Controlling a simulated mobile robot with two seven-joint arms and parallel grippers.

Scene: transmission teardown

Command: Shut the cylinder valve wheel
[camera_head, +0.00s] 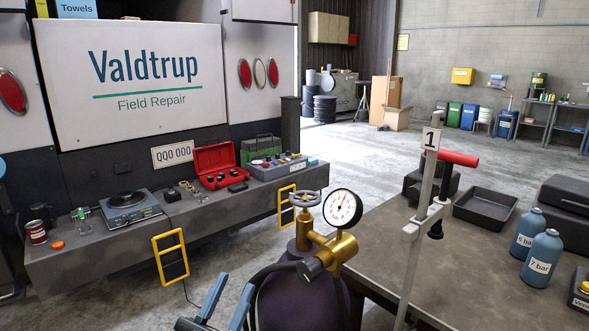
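The valve wheel (305,198) is a small grey spoked handwheel on top of the brass valve (307,231) of a dark purple cylinder (292,300). A round white pressure gauge (343,208) stands on the brass fitting to its right. A black hose joins the fitting at a dark connector. My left gripper (239,282) is at the bottom, left of the cylinder and lower in the picture than the wheel. Its two blue fingers are apart with nothing visible between them. It does not touch the wheel. My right gripper is not in view.
A grey stand (414,255) with a red handle and a "1" tag rises right of the gauge. The workbench (455,260) at right bears a black tray (485,207) and two blue bottles (541,258). A truck shelf (90,262) with tools runs along the left.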

